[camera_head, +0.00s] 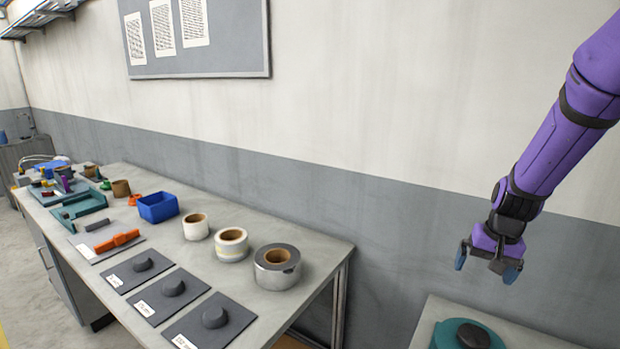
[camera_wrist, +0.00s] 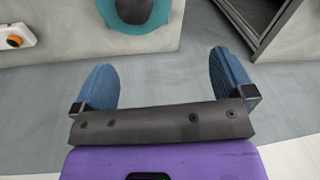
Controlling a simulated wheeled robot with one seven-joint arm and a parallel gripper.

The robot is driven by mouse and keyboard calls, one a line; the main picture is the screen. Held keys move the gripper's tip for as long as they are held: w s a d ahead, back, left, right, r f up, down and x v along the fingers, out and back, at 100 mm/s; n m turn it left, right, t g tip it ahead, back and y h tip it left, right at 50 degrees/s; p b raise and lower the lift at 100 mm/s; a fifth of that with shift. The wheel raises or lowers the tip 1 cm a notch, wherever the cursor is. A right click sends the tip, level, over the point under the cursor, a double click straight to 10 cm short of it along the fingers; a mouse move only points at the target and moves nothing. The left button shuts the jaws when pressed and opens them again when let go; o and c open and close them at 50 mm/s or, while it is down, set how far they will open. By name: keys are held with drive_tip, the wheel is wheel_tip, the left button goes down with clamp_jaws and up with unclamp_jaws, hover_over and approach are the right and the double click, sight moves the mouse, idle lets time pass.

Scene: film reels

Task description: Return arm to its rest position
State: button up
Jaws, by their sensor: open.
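My gripper (camera_head: 486,264) hangs at the end of my purple arm at the right of the head view, in the air in front of the wall. Its two blue fingers are apart with nothing between them. The wrist view also shows the open gripper (camera_wrist: 163,86), with bare floor between and beyond the fingers. A teal round piece with a dark centre (camera_head: 440,336) lies on a grey surface below the gripper. Its teal rim also shows at the top of the wrist view (camera_wrist: 106,13).
A long grey workbench (camera_head: 330,250) runs along the wall at left. It carries several tape rolls (camera_head: 277,267), a blue bin (camera_head: 158,207), an orange tool (camera_head: 120,240) and dark pads with round knobs (camera_head: 214,317). A second grey surface (camera_head: 430,312) stands at lower right. A gap separates them.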

drive_tip(key=s+a+r+n+t, duration=0.1)
drive_tip(key=s+a+r, duration=0.2)
drive_tip(key=s+r, duration=0.35)
drive_tip(key=s+a+r+n+t, duration=0.1)
drive_tip(key=s+a+r+n, duration=0.2)
drive_tip(key=r, duration=0.6)
drive_tip(key=s+a+r+t, duration=0.1)
drive_tip(key=s+r, duration=0.2)
drive_tip(key=s, duration=0.4)
drive_tip(key=s+a+r, duration=0.1)
drive_tip(key=s+r, duration=0.2)
drive_tip(key=s, duration=0.5)
drive_tip(key=shift+r+n+t+h, duration=0.15)
drive_tip(key=shift+n+t+h, duration=0.15)
drive_tip(key=shift+t+h, duration=0.1)
